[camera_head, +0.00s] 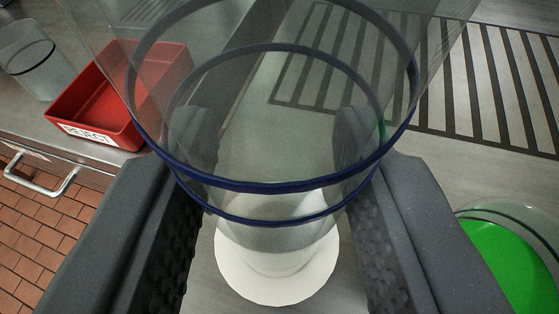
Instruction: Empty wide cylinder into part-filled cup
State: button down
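A wide clear cylinder (290,207) with dark blue rings stands in the middle of the view, its open top toward the camera. A white round foot (278,282) shows below it. No coloured contents show in it. My gripper (275,135) has one dark finger on each side of the cylinder and appears shut on its wall; the fingertips show through the clear wall. Whether the foot touches the counter is hard to tell.
A red tray (90,115) labelled REJECT lies at the left near the counter edge. A clear vessel (35,62) with a dark band stands farther left. A slatted drain panel (490,75) lies at the upper right. A drawer handle (42,178) sticks out below the counter.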

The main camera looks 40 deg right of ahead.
jog(key=shift+w+a+f+n+g+p, duration=0.15)
jog(key=shift+w+n+g+p, duration=0.2)
jog(key=shift+p, duration=1.3)
jog(key=shift+s, duration=0.1)
notch_tip(320, 180, up, 8)
jog(key=s+a+f+n+t+y+b, duration=0.1)
jog(key=a+f+n+y+b, duration=0.2)
jog(key=a+b, duration=0.3)
jog(key=s+a+f+n+t+y+b, duration=0.1)
jog(key=a+f+b, duration=0.5)
jog(key=a, duration=1)
jog(key=s+a+f+n+t+y+b, duration=0.1)
jog(key=a+f+n+t+y+b, duration=0.2)
jog(key=a, duration=0.9)
jog(key=f+n+y+b, duration=0.1)
jog(key=n+y+b, duration=0.2)
jog(key=b, duration=0.1)
jog(key=shift+s+f+y, duration=0.2)
jog(key=shift+f+y, duration=0.05)
jog(key=shift+y, duration=0.05)
